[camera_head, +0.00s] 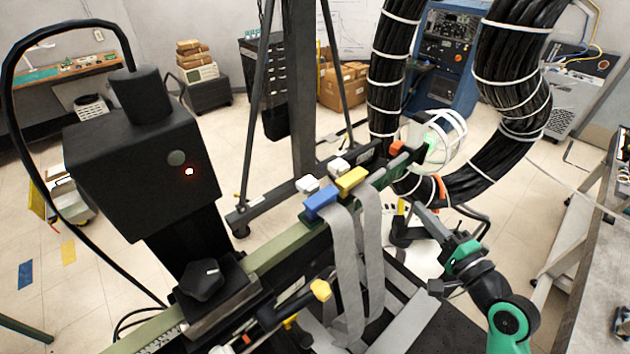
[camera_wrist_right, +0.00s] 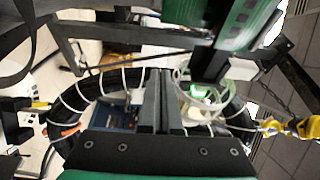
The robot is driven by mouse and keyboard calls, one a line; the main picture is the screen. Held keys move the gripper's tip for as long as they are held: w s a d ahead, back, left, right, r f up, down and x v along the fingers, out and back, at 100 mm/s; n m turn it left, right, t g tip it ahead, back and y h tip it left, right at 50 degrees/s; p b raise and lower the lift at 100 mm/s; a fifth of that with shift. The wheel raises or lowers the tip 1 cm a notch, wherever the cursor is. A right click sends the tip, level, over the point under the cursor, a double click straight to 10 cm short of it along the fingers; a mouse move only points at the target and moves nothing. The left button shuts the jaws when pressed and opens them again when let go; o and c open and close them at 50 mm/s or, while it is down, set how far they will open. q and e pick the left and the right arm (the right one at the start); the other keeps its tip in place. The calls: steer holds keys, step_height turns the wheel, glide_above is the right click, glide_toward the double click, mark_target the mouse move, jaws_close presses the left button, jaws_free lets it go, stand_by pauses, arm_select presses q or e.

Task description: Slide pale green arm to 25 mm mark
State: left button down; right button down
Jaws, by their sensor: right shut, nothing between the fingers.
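The pale green arm (camera_head: 285,250) runs diagonally from the lower left toward the middle in the head view. Scale marks show near its lower-left end, too small to read. A black clamp with a dark knob (camera_head: 205,280) sits across it. Blue and yellow blocks with grey straps sit farther along. My left gripper is not in view.
Thick black cable bundles (camera_head: 390,80) hang behind and above my right gripper. A black box (camera_head: 140,170) stands at left, and a grey bench (camera_head: 590,270) at right. A yellow-tipped lever (camera_head: 320,290) sits below the arm.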

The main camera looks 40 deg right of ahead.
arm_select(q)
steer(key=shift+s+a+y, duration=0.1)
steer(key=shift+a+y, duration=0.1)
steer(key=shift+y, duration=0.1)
arm_select(e)
steer(key=shift+w+f, duration=0.25)
